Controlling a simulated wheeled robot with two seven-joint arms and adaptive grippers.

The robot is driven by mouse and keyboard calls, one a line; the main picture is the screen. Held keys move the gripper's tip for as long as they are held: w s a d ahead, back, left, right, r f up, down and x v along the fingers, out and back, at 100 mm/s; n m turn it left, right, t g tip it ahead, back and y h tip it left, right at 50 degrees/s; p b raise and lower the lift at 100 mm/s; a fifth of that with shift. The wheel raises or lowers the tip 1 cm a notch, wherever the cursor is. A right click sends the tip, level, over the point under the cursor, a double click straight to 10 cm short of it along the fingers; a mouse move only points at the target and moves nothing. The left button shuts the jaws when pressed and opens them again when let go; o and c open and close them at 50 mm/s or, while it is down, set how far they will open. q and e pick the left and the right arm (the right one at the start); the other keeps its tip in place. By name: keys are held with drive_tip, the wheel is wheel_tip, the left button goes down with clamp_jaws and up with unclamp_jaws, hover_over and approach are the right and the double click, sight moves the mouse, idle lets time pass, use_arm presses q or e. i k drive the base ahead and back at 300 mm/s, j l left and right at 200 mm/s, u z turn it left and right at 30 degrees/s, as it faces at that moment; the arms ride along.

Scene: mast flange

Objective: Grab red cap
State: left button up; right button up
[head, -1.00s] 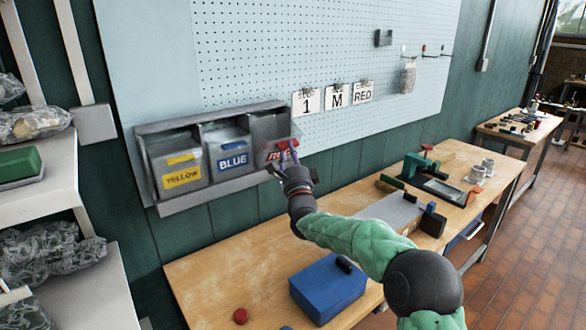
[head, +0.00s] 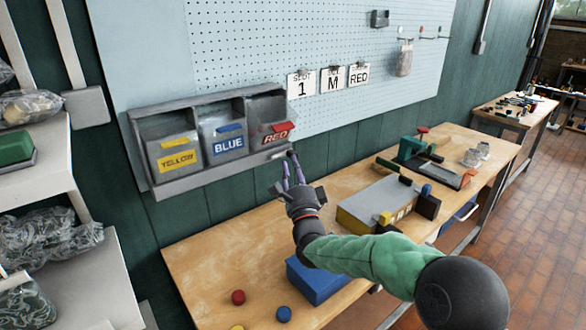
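A small round red cap (head: 238,297) lies on the wooden bench (head: 205,262) near its front left part. My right gripper (head: 288,160) is in front of the wall bins, just below the bin labelled RED (head: 276,132). Its two purple fingers stand apart, with nothing visible between them. The gripper is above and to the right of the red cap, well clear of it. My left gripper is not in view.
A blue round piece (head: 284,314) and a yellow one (head: 237,327) lie near the red cap. A blue box (head: 318,280) is partly hidden by my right arm. Bins labelled YELLOW (head: 177,161) and BLUE (head: 228,144) hang left of the RED bin.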

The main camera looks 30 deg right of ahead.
sight(238, 295)
drive_tip(key=k, duration=1)
